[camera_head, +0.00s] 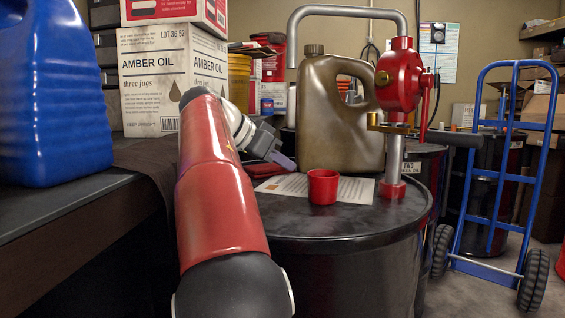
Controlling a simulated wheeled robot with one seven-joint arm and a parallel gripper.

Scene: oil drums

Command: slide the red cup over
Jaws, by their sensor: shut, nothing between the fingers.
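The red cup (322,187) stands upright on the dark top of an oil drum (300,222), by the front edge of a printed paper sheet (352,188). My red arm reaches in from the bottom centre. My gripper (284,161) is to the left of the cup and a little behind it, pointing right and down. Its jaws are shut with nothing between them. A visible gap separates the fingertips from the cup.
A bronze jug (340,115) stands behind the cup. A red hand pump (399,80) with a grey pipe rises from the drum at right. A blue jug (48,95) and amber oil boxes (170,80) stand left. The drum top in front of the cup is clear.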

